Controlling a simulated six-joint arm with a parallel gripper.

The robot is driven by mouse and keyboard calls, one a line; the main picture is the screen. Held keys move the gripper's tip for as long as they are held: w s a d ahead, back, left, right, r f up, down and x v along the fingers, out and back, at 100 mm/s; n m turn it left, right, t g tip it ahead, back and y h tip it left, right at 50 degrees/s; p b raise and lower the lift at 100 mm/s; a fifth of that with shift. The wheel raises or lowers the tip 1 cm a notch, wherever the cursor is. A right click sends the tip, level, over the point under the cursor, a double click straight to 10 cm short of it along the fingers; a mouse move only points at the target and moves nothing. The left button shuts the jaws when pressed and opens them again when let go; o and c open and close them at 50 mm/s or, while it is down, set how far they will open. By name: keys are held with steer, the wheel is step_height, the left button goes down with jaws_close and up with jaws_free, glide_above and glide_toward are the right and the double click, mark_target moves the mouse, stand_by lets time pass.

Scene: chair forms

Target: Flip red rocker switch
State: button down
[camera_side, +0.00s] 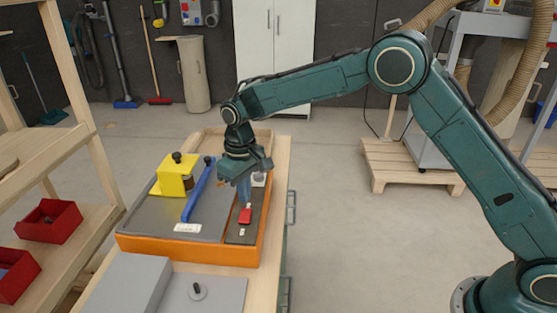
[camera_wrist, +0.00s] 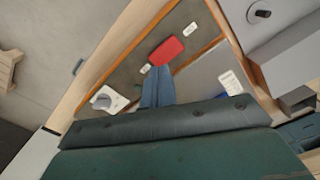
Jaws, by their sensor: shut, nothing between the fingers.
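The red rocker switch (camera_side: 245,216) sits on the narrow dark right-hand panel of an orange-edged box (camera_side: 190,249). It also shows in the wrist view (camera_wrist: 167,52), just beyond my fingertips. My gripper (camera_side: 243,200) is shut and empty, pointing down just behind the switch. In the wrist view my closed fingers (camera_wrist: 158,72) end close to the switch's near edge. I cannot tell whether they touch it. Small white labels lie at two ends of the switch, one (camera_wrist: 190,29) above it and one (camera_wrist: 145,69) below it in the wrist view.
A yellow block (camera_side: 178,174) with a black knob and a blue bar (camera_side: 196,190) stand on the box's left panel. A white part (camera_side: 259,180) sits behind my fingers. Grey blocks (camera_side: 128,285) lie in front. A wooden shelf with red bins (camera_side: 49,220) stands at left.

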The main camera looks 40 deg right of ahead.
mark_target(247, 212)
steer(key=shift+r, duration=1.55)
steer(key=shift+r, duration=0.15)
steer(key=s+d+r+m+t, duration=0.1)
steer(key=s+d+r, duration=0.4)
steer(key=s+r, duration=0.3)
steer(key=s+d+r+m+t, duration=0.1)
steer(key=s+d+r+t, duration=0.1)
steer(key=s+d+r, duration=0.5)
steer(key=s+d+t, duration=0.1)
steer(key=s+d, duration=0.1)
steer(key=s, duration=0.8)
steer(key=s+d+m+t, duration=0.1)
steer(key=s+d, duration=0.1)
steer(key=s, duration=0.8)
steer(key=shift+s+d+f+t, duration=0.2)
steer(key=shift+s+d+t, duration=0.1)
steer(key=shift+s, duration=0.1)
